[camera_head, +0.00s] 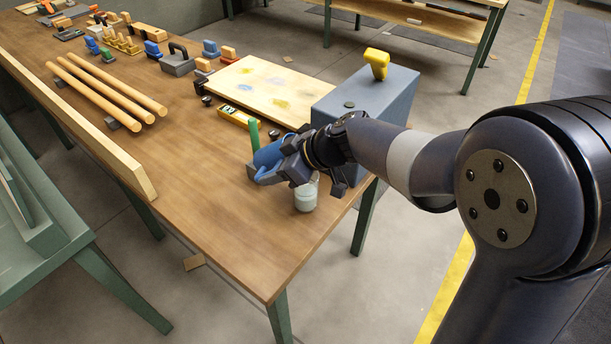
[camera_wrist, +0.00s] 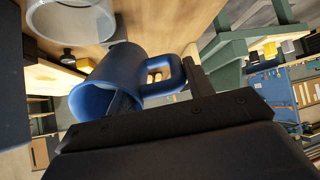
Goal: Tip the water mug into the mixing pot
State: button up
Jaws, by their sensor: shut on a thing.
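The blue mug (camera_head: 267,155) is held by my gripper (camera_head: 280,168) above the near part of the wooden table. In the wrist view the mug (camera_wrist: 122,68) shows its open mouth and its handle, with dark gripper parts (camera_wrist: 157,92) close against it. Its contents cannot be made out, and its exact tilt is unclear. A clear jar with pale contents (camera_head: 306,196) stands on the table just below and right of the gripper. A round pale vessel (camera_wrist: 70,22) shows beside the mug in the wrist view. I cannot tell which vessel is the mixing pot.
A green upright stick (camera_head: 254,136) stands close behind the mug. A grey box (camera_head: 365,98) with a yellow item on top is behind my wrist. A pale board (camera_head: 263,85), wooden rods (camera_head: 110,90) and several tools lie farther back.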

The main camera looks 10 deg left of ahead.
jog(key=shift+f+y+b, duration=0.3)
jog(key=shift+y+b, duration=0.1)
jog(key=shift+b, duration=0.9)
jog(key=shift+d+r+y+b, duration=0.15)
jog(key=shift+r+y+b, duration=0.2)
jog(key=shift+y+b, duration=0.75)
dwell(1.6)
jog(key=shift+f+b, duration=0.2)
jog(key=shift+b, duration=0.6)
dwell(0.4)
jog(key=shift+r+p, duration=0.45)
jog(key=shift+p, duration=0.15)
jog(key=shift+r+h+p, duration=0.2)
jog(key=shift+h+p, duration=0.3)
jog(key=shift+p, duration=0.55)
jog(key=shift+a+f+h+p, duration=0.2)
jog(key=shift+h+p, duration=0.3)
jog(key=shift+p, duration=0.35)
jog(key=r+h+p, duration=0.1)
jog(key=p, duration=0.3)
jog(key=shift+h+p, duration=0.4)
jog(key=shift+a+f, duration=0.1)
jog(key=shift+f, duration=0.6)
jog(key=shift+h, duration=0.3)
